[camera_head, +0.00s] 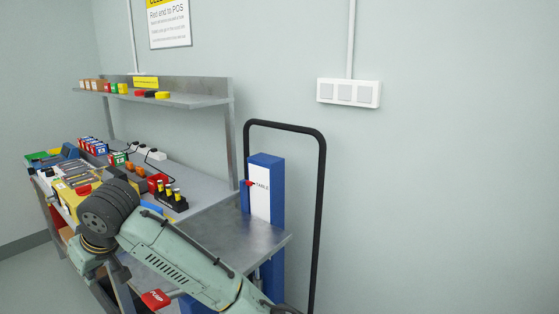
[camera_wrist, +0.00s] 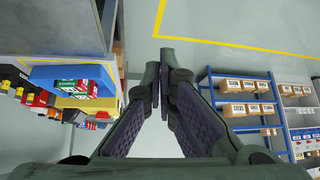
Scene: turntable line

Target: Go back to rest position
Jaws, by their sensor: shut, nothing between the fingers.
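My gripper (camera_wrist: 167,95) shows in the wrist view, with its two dark fingers drawn together at the tips and nothing between them. It hangs over open grey floor (camera_wrist: 182,55), clear of any object. In the head view my arm crosses the lower middle, in front of the workbench, and the gripper itself is not visible there.
A workbench (camera_head: 215,235) with boxes, tools and a black holder (camera_head: 172,200) stands left in the head view, below a metal shelf (camera_head: 200,101). A blue post (camera_head: 277,240) and black rail (camera_head: 322,190) stand right of it. In the wrist view, blue racking (camera_wrist: 207,88) holds cartons.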

